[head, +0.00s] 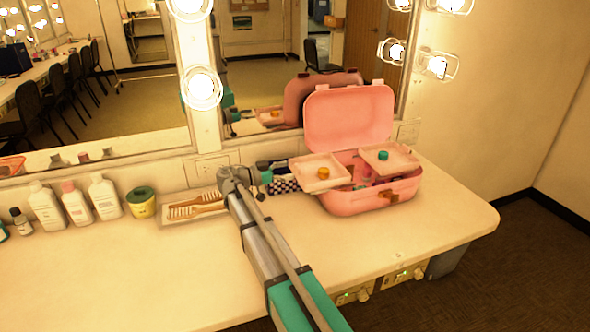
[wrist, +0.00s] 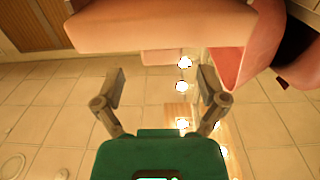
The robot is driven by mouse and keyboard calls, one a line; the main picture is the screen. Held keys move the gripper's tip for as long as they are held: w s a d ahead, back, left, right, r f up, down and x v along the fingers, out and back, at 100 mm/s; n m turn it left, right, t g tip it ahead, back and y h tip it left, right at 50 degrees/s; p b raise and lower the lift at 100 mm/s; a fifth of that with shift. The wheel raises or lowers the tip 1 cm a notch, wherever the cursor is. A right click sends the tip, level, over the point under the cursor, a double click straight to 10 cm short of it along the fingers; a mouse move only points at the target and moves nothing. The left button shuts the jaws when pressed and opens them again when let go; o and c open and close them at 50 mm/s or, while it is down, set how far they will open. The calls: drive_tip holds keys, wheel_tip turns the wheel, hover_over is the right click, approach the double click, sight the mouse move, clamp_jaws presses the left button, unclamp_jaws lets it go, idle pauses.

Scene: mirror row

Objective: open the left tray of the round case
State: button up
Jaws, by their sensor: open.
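The round pink case (head: 368,198) stands on the counter with its lid (head: 348,120) raised. Its left tray (head: 309,172), with an orange knob (head: 323,173), sticks out past the left side of the case body. The right tray (head: 402,158), with a teal knob (head: 383,155), sits raised over the right side. My gripper (wrist: 160,82) is open and empty, its fingers apart. In the wrist view a pale pink part (wrist: 160,30), which looks like the left tray, lies just beyond the fingertips. In the head view my gripper is small, just left of the left tray; contact cannot be told.
A shallow tray (head: 166,221) with wooden brushes (head: 195,206) lies left of my arm. A checkered item (head: 285,186) sits behind it. White bottles (head: 105,197) and a yellow-green jar (head: 141,203) stand farther left. The mirror rises behind. The front counter is clear.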

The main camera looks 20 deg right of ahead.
drive_tip(key=a, duration=0.8)
drive_tip(key=shift+s+a, duration=0.2)
drive_tip(key=shift+r, duration=0.1)
